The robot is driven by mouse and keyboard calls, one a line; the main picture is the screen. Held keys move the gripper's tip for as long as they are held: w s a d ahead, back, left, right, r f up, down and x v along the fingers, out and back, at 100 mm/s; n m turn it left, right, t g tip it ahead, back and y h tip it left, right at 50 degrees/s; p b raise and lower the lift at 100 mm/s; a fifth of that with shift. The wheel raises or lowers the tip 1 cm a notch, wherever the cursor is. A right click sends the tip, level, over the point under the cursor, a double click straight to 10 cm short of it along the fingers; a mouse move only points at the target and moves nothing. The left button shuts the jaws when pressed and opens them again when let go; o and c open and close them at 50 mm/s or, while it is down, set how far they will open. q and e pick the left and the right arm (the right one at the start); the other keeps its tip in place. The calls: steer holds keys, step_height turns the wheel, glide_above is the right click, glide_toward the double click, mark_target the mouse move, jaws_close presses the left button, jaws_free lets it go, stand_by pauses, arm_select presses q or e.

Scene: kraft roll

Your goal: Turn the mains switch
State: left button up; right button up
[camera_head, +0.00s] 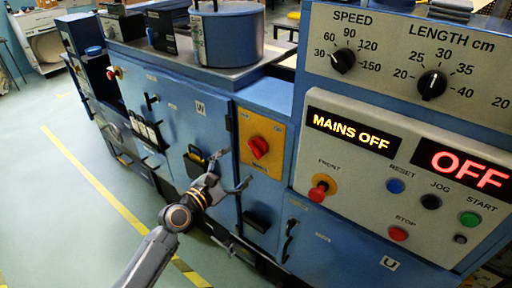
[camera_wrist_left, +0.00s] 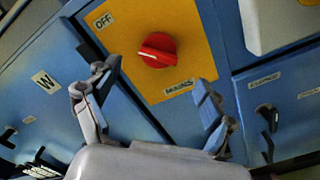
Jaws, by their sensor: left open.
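The mains switch is a red rotary knob (camera_head: 258,147) on a yellow plate (camera_head: 274,161) on the blue machine front. In the left wrist view the knob (camera_wrist_left: 157,50) shows near the top middle, with its ridge lying roughly across the picture and tilted. An "OFF" label (camera_wrist_left: 103,21) and a "MAINS" label (camera_wrist_left: 179,87) sit on the yellow plate. My left gripper (camera_head: 230,168) is open and empty, below and left of the knob; in the left wrist view its fingers (camera_wrist_left: 152,83) are spread below the knob, apart from it. A display (camera_head: 351,133) reads "MAINS OFF". My right gripper is not in view.
A control panel with a red "OFF" display (camera_head: 464,167), push buttons and a red stop-type knob (camera_head: 322,187) is to the right. Black door handles (camera_head: 290,228) stick out below. A blue drum (camera_head: 228,34) stands on top. Open floor lies left.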

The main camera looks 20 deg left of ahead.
mark_target(253, 151)
arm_select(q)
steer(key=x, duration=0.9)
steer(key=shift+w+f, duration=0.15)
steer(key=shift+w, duration=0.15)
steer(key=c, duration=1.1)
